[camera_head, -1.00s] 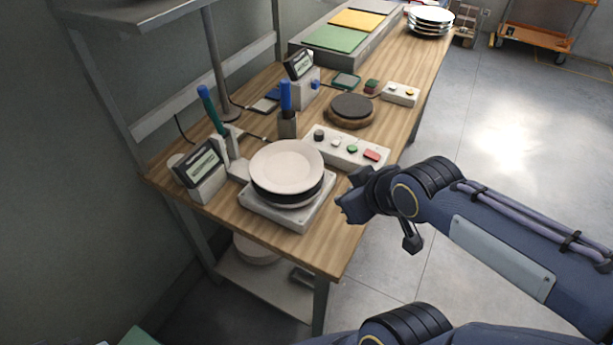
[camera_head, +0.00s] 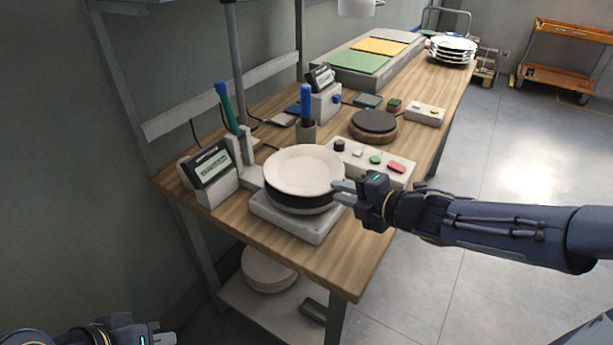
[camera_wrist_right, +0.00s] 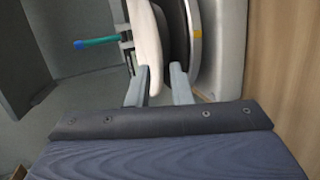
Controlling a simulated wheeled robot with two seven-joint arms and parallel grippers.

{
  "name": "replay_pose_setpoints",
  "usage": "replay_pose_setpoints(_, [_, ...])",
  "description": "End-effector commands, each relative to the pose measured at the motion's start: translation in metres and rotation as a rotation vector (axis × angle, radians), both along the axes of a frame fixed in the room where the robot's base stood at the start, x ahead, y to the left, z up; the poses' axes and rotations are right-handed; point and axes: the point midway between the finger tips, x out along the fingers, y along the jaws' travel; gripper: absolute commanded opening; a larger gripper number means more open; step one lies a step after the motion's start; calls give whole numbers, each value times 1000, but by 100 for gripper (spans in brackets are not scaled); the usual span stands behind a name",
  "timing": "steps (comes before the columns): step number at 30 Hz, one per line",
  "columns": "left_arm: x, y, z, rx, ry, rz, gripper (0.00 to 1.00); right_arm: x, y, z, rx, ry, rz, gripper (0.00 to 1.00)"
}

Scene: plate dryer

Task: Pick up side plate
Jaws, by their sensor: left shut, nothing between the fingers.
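A cream side plate (camera_head: 303,168) lies on a dark round platform (camera_head: 298,202) of a grey scale-like device (camera_head: 290,224) at the bench's near end. My right gripper (camera_head: 343,190) is at the plate's right rim, with its fingers pointing left. In the right wrist view the plate (camera_wrist_right: 146,38) appears edge-on, and its rim reaches between the two separated fingers (camera_wrist_right: 159,80). The fingers are open; contact with the rim cannot be told. My left gripper (camera_head: 160,338) is at the lower left corner of the head view, shut and empty, away from the bench.
A display unit (camera_head: 210,172) and a green-handled tool (camera_head: 228,108) stand left of the plate. A button box (camera_head: 372,162) is close behind my right gripper. Stacked plates (camera_head: 453,50) stand at the far end; more round plates (camera_head: 268,270) lie on the lower shelf.

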Motion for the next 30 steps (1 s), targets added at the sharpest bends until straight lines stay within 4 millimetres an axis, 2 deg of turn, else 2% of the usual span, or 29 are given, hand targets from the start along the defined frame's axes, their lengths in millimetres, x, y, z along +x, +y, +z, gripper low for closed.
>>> replay_pose_setpoints(6, [0,0,-8,0,0,0,0,22,19,-11,2,1,0,19])
replay_pose_setpoints(14, [0,0,-8,0,0,0,0,25,21,-11,0,1,-1,19])
replay_pose_setpoints(15, [0,0,-8,0,0,0,0,25,21,-11,0,1,-1,18])
replay_pose_setpoints(19, [0,0,-8,0,0,0,0,25,21,-11,0,2,-2,1])
replay_pose_setpoints(30, [0,0,-8,0,0,0,0,25,21,-10,1,0,-1,0])
